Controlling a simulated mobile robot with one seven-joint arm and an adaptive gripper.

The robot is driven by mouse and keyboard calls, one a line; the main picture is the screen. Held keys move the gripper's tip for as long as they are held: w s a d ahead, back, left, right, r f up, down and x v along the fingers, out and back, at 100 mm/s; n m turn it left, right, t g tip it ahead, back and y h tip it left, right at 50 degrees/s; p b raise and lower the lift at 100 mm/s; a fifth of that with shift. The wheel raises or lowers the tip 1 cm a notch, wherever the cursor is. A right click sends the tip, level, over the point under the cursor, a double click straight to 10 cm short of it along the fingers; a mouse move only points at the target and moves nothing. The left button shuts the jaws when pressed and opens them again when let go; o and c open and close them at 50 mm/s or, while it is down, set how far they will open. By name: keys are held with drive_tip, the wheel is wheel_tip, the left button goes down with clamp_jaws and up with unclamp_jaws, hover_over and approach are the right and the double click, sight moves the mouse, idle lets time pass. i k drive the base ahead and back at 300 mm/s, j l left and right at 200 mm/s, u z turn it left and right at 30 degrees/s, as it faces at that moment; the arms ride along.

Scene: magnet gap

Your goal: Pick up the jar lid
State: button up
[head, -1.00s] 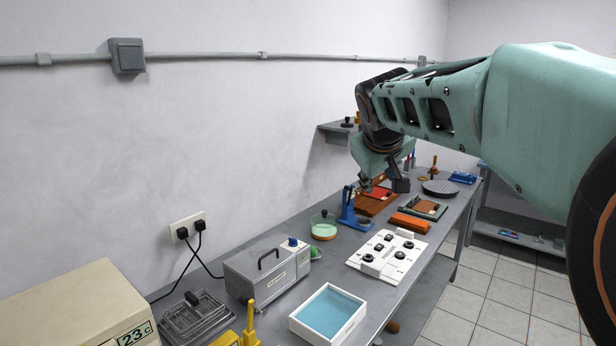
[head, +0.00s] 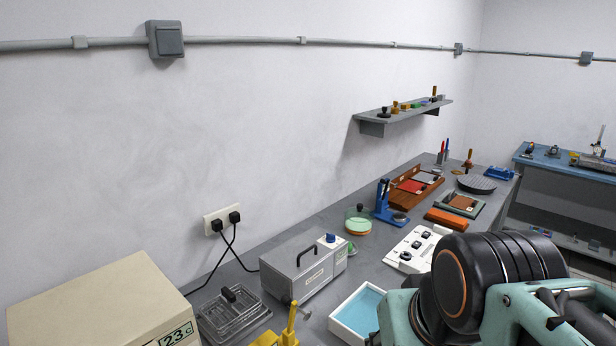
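A low round jar (head: 358,228) with an orange band or base stands on the grey bench near the wall. A clear greenish cover with a dark knob, which looks like the jar lid (head: 357,214), sits on top of it. My gripper is not in view. My arm fills the lower right corner, in front of the near right part of the bench, and nothing shows what the gripper holds.
A grey box (head: 303,263) with a handle stands nearer than the jar, and a blue press (head: 383,200) stands just beyond it. A white switch panel (head: 412,248) and a white tray (head: 345,320) lie to the right. A wall shelf (head: 404,116) hangs above.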

sight(358, 214)
drive_tip(key=l+u, duration=0.1)
drive_tip(key=u, duration=0.25)
drive_tip(key=i+l+u, duration=0.1)
drive_tip(key=u, duration=0.25)
drive_tip(key=l+u, duration=0.1)
drive_tip(key=u, duration=0.25)
drive_tip(key=l+u, duration=0.7)
drive_tip(key=l, duration=0.5)
drive_tip(key=k+l+u, duration=0.2)
drive_tip(key=l, duration=0.5)
drive_tip(key=k+l, duration=0.1)
drive_tip(key=l, duration=1.3)
drive_tip(key=k+u, duration=0.05)
